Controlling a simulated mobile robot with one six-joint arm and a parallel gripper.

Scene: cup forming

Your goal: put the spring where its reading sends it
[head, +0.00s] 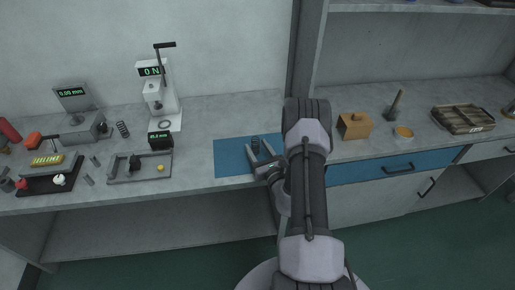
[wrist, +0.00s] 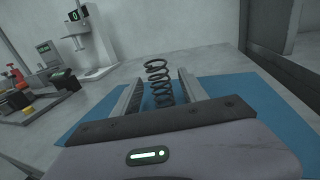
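A dark coil spring (wrist: 158,82) stands between the fingers of my gripper (wrist: 160,88) in the wrist view, over the blue mat (wrist: 245,95). A small gap shows on each side of the spring, so my gripper looks open around it. In the head view the spring (head: 255,145) is a small dark shape on the blue mat (head: 228,160), between my fingertips (head: 258,148). The force tester (head: 158,95) at the back shows "0 N". Its display also appears in the wrist view (wrist: 77,15).
Left of the mat are a grey tray (head: 125,178), a gauge (head: 80,115) reading 0.00 mm, a second dark spring (head: 122,129) and a black tray (head: 35,185).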

